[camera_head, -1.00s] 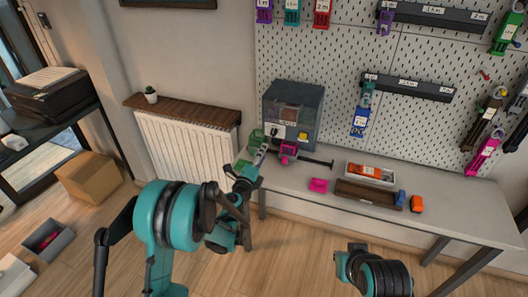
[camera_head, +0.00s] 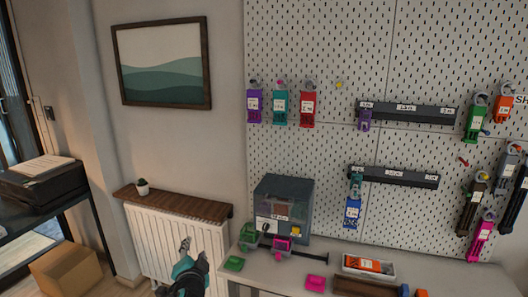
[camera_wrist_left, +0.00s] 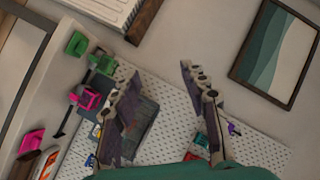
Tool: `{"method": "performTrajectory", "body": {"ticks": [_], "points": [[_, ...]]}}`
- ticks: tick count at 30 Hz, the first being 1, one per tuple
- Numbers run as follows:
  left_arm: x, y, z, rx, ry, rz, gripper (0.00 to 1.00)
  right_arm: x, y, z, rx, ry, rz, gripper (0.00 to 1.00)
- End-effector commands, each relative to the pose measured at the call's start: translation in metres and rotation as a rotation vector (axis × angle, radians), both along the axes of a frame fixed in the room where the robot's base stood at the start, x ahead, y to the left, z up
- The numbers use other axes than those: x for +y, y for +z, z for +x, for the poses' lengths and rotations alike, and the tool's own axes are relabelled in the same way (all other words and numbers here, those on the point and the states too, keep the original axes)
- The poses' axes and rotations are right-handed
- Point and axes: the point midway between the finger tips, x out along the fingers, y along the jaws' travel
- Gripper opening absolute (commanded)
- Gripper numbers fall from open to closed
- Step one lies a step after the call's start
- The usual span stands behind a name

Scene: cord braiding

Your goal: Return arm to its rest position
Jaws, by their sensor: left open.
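My left gripper (camera_head: 191,254) is at the bottom of the head view, in front of the radiator and left of the bench. Its fingers point up, spread apart and empty. The left wrist view shows its two open fingers (camera_wrist_left: 160,75) with nothing between them. A green clamp (camera_head: 248,233) and a pink clamp (camera_head: 282,244) sit on a dark bar at the bench's left end, apart from the gripper. My right gripper is in neither view.
The bench (camera_head: 325,267) carries a grey box (camera_head: 283,203), a green block (camera_head: 233,264), a pink block (camera_head: 316,282) and a tray with an orange item (camera_head: 368,265). A pegboard (camera_head: 320,50) with hanging tools rises behind. The radiator (camera_head: 165,240) stands left.

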Motion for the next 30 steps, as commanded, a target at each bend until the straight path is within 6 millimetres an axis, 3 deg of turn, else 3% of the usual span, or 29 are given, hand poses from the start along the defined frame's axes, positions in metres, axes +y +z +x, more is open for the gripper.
{"method": "performTrajectory", "body": {"ticks": [3, 6, 12, 15, 21, 30], "points": [[0.018, -0.012, -0.059, 0.105, 0.111, -0.197, 0.44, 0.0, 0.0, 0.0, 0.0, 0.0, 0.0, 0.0], [0.021, -0.03, -0.111, 0.206, 0.192, -0.366, 0.44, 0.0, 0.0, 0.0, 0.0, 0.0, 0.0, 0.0], [0.003, -0.074, -0.208, 0.408, 0.306, -0.66, 0.44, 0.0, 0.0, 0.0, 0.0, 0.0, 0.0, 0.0], [-0.01, -0.09, -0.241, 0.483, 0.335, -0.757, 0.44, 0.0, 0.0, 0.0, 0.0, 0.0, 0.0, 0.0], [-0.023, -0.102, -0.269, 0.55, 0.355, -0.841, 0.44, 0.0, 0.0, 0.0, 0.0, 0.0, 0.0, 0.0], [-0.024, -0.103, -0.269, 0.552, 0.355, -0.843, 0.44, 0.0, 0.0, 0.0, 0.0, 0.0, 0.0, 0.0]]}}
